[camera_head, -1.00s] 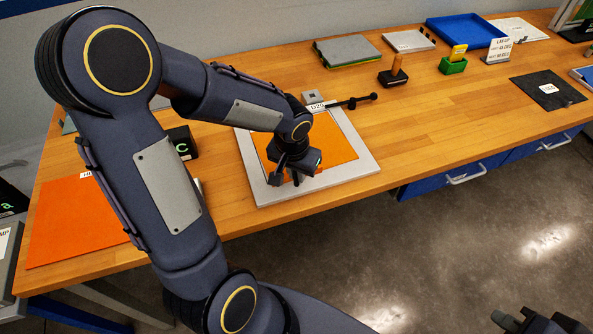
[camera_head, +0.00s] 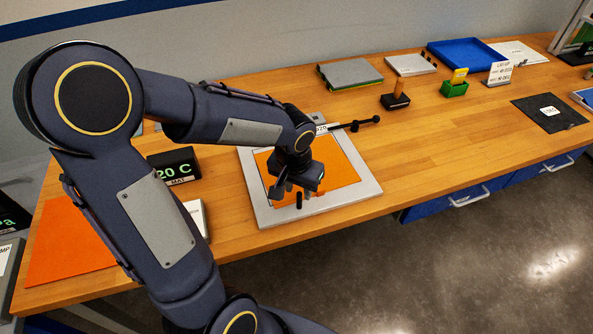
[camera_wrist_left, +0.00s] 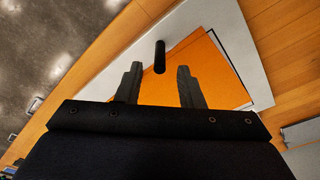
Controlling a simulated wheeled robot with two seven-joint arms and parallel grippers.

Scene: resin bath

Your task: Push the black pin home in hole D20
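The black pin (camera_wrist_left: 160,57) stands up near the edge of the orange sheet (camera_wrist_left: 208,66), on a light grey plate (camera_wrist_left: 237,38). In the head view the pin (camera_head: 299,201) shows as a short dark stub just below my left gripper (camera_head: 295,192). In the left wrist view my left gripper (camera_wrist_left: 159,72) is open, its two fingers apart, with the pin in line with the gap and seemingly just beyond the fingertips. The hole under the pin is hidden. A label (camera_head: 321,129), too small to read surely, is at the plate's far edge. My right gripper is not in view.
A black-handled clamp (camera_head: 360,124) reaches out from the plate's far edge. A black display (camera_head: 174,166) stands left of the plate, near another orange sheet (camera_head: 62,245). A wooden-handled tool (camera_head: 397,98) and blue tray (camera_head: 466,55) are farther right.

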